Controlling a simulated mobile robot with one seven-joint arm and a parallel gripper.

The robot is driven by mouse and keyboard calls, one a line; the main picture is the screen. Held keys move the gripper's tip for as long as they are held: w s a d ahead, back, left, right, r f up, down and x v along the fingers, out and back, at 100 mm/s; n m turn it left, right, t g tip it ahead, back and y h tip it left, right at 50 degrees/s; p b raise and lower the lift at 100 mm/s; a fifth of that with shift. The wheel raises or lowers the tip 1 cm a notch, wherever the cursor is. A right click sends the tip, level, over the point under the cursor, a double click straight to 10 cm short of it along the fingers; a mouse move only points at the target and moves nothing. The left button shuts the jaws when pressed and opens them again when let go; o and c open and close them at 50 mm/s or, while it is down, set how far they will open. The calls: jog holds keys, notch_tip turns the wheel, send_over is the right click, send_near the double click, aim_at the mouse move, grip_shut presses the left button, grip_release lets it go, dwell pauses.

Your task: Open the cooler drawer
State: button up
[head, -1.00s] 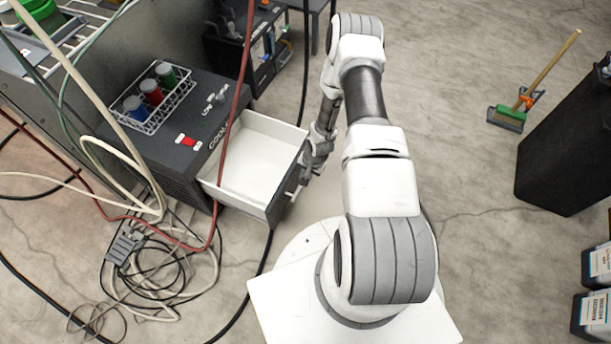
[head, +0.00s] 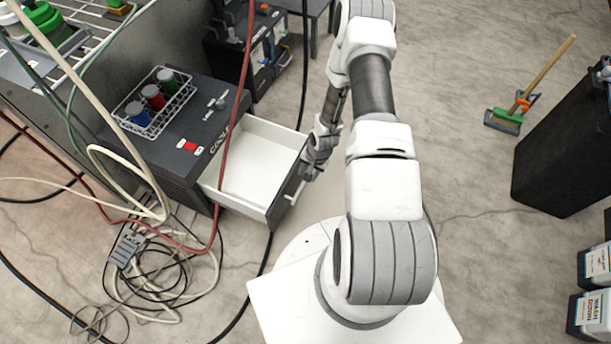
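The cooler (head: 207,107) is a dark grey box at the left with a red switch on top. Its white-lined drawer (head: 256,165) stands pulled well out toward the lower right and looks empty. The drawer's dark front (head: 287,188) faces my arm. My gripper (head: 308,172) is at the upper right end of the drawer front, at or very near it. The fingers are small and partly hidden, so I cannot tell whether they hold the handle or are open.
A wire basket (head: 155,103) with three coloured cups sits on the cooler. A red hose (head: 233,108) hangs across the drawer. Tangled cables (head: 150,270) lie on the floor at lower left. A black bin (head: 570,145) and a broom (head: 545,75) are at the right.

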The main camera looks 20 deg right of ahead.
notch_tip(320, 180, up, 11)
jog(key=s+d+p, duration=0.1)
jog(key=p, duration=0.2)
jog(key=shift+s+d, duration=0.2)
jog(key=shift+s, duration=0.1)
jog(key=w+r+n+t+h, duration=0.1)
jog(key=w+r+n+h, duration=0.2)
jog(key=r, duration=2.5)
jog(key=s+a+r+n+t, duration=0.1)
jog(key=s+a+r+n, duration=0.15)
jog(key=r, duration=0.45)
jog(key=s+a+r+n+t, duration=0.1)
jog(key=s+a+r, duration=0.25)
jog(key=r, duration=0.35)
jog(key=s+a+r+n+t+y, duration=0.1)
jog(key=s+a+r+n, duration=0.1)
jog(key=s+r, duration=0.3)
jog(key=s+a+r+n+y, duration=0.1)
jog(key=s+a+r, duration=0.1)
jog(key=s, duration=0.5)
notch_tip(320, 180, up, 18)
jog(key=p, duration=1.7)
